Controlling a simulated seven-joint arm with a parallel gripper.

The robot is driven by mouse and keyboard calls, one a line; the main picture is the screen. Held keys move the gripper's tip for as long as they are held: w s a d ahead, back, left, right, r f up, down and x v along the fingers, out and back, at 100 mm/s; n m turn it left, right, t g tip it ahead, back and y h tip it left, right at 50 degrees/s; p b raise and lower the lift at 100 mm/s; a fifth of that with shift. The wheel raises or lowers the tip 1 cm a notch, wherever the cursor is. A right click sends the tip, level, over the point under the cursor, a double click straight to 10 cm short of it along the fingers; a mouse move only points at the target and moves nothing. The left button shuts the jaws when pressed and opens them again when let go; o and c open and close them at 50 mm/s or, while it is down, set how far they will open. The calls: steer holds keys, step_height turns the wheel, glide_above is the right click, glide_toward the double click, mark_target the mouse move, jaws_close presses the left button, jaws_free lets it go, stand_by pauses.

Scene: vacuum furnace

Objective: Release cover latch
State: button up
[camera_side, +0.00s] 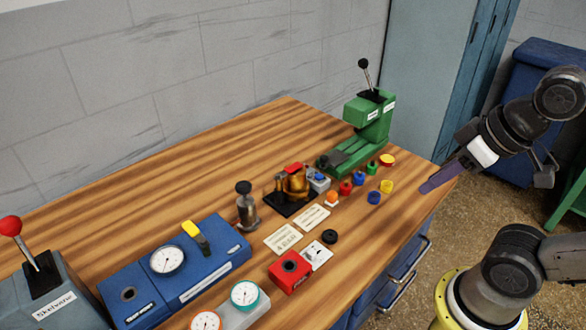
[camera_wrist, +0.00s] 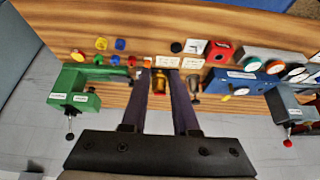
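A small copper-coloured device with a red top (camera_side: 293,183) stands on a black base plate (camera_side: 285,205) near the middle of the bench. It is likely the furnace; I cannot make out which part is its cover latch. In the wrist view the device (camera_wrist: 160,84) shows between my fingers, partly hidden by them. My gripper (camera_side: 427,187) is in the air at the right end of the bench, well apart from the device. Its two long dark fingers are parted with nothing held between them, as the wrist view shows (camera_wrist: 160,74).
A green lever press (camera_side: 370,125) stands behind and right of the device, with several coloured caps before it. The back of the wooden bench (camera_side: 200,180) is clear.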

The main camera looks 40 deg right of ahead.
steer(key=shift+w+r+m, duration=0.2)
steer(key=shift+w+m, duration=0.1)
steer(key=shift+m, duration=0.1)
steer(key=shift+c, duration=1.1)
steer(key=w+m+t, duration=0.1)
steer(key=w, duration=0.1)
steer(key=w+r+m+t, duration=0.1)
steer(key=m, duration=0.1)
steer(key=w+r+m+t, duration=0.1)
steer(key=w, duration=0.1)
steer(key=shift+w+a+r+m, duration=0.15)
steer(key=shift+w+a+m, duration=0.1)
steer(key=shift+w+m, duration=0.05)
jaws_close()
steer(key=w+f+m+t, duration=0.4)
steer(key=w+m+t, duration=0.1)
steer(key=w+m, duration=0.6)
step_height(320, 180, down, 7)
steer(key=s+a+m+g, duration=0.1)
steer(key=shift+s+g, duration=0.3)
steer(key=shift+s, duration=0.05)
